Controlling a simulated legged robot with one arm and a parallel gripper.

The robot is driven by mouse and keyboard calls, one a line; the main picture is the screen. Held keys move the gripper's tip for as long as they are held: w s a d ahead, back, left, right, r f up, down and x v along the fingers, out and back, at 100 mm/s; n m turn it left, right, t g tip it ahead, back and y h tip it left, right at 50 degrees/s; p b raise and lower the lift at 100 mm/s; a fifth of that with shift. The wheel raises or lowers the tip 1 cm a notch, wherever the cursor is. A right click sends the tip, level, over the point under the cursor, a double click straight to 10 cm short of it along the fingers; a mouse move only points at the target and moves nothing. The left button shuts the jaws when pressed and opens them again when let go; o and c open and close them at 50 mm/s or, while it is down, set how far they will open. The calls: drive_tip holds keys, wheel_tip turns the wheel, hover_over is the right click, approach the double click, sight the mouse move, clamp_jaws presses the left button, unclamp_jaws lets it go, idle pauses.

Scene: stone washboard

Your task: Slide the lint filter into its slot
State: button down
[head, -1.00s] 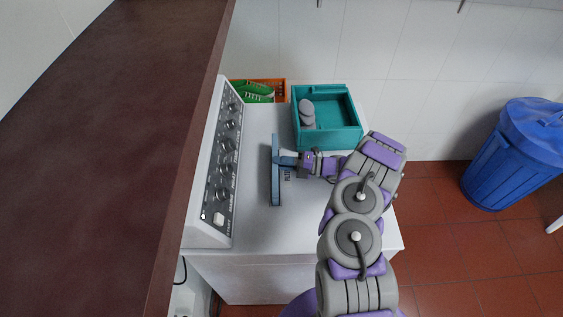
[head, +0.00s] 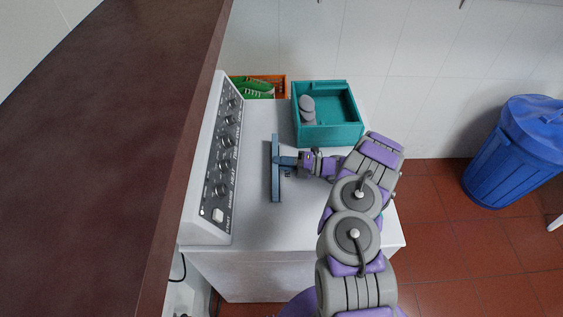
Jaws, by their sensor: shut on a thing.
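The lint filter (head: 275,185) is a long, narrow blue-grey bar in the head view. It lies lengthwise over the white machine's top (head: 255,220), right of the control panel. My gripper (head: 286,160) reaches it from the right and is shut on its handle near the middle. I cannot see the slot; the filter and gripper cover that area. I cannot tell whether the filter is partly inside it or just above it. A small dark marking (head: 288,174) shows on the top just right of the filter.
The control panel (head: 222,165) with several knobs rises left of the filter. A teal box (head: 330,138) holding grey discs stands behind my gripper. An orange crate (head: 283,88) with green items is at the back. A brown ledge (head: 150,120) fills the left. A blue bin (head: 515,155) stands right.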

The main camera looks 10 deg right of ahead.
drive_tip(key=shift+f, duration=0.25)
drive_tip(key=shift+r, duration=0.15)
wheel_tip(320, 180, up, 14)
drive_tip(key=p, duration=0.7)
drive_tip(key=shift+r, duration=0.25)
idle(2.5)
drive_tip(key=shift+p, duration=0.5)
drive_tip(key=shift+p, duration=0.4)
idle(1.5)
drive_tip(key=shift+f+b, duration=0.4)
drive_tip(key=shift+f, duration=0.6)
